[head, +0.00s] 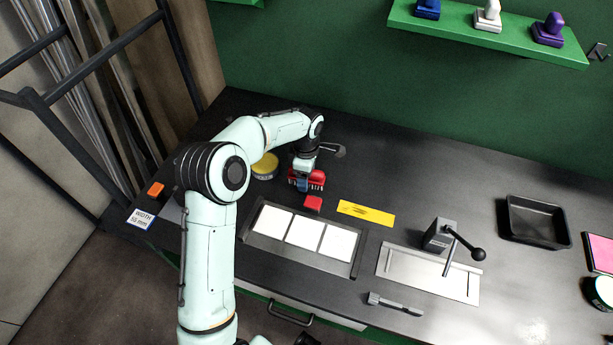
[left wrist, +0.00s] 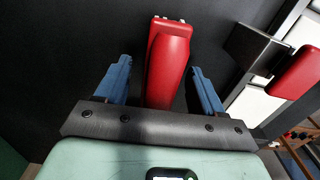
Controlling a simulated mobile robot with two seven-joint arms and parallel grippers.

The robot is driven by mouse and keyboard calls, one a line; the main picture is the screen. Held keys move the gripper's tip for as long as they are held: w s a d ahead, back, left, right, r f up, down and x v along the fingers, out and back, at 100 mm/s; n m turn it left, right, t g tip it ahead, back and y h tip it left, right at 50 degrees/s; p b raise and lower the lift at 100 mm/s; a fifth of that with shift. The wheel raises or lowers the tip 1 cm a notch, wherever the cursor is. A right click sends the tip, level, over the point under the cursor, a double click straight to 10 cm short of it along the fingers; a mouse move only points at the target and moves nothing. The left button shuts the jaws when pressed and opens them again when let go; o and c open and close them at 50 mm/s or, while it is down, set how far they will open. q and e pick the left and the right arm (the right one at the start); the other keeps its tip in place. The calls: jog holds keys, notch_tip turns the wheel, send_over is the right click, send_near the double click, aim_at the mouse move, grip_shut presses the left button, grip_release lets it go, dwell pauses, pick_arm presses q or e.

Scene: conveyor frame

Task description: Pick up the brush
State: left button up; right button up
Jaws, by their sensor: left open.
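A red object (left wrist: 168,62), seemingly the brush, lies between the two blue fingers of my left gripper (left wrist: 160,80) in the left wrist view. A gap shows on each side of it, so the fingers are open around it and not pressing on it. Small white tips show at its far end. In the head view the red brush (head: 318,176) is on the dark bench under my left gripper (head: 303,185), which partly hides it. My right gripper is not in view.
A red knob (head: 313,203) stands close in front, by the tray of white tiles (head: 248,222). A yellow round tin (head: 265,166) is left of the gripper. A yellow strip (head: 366,213), a lever fixture (head: 440,236) and a grey tool (head: 395,304) lie to the right.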

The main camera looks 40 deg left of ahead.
pick_arm(q)
jog(key=shift+f, duration=0.4)
jog(key=c, duration=1.1)
jog(key=shift+r, duration=0.15)
notch_tip(320, 180, up, 20)
jog(key=p, duration=0.2)
jog(key=shift+p, duration=0.35)
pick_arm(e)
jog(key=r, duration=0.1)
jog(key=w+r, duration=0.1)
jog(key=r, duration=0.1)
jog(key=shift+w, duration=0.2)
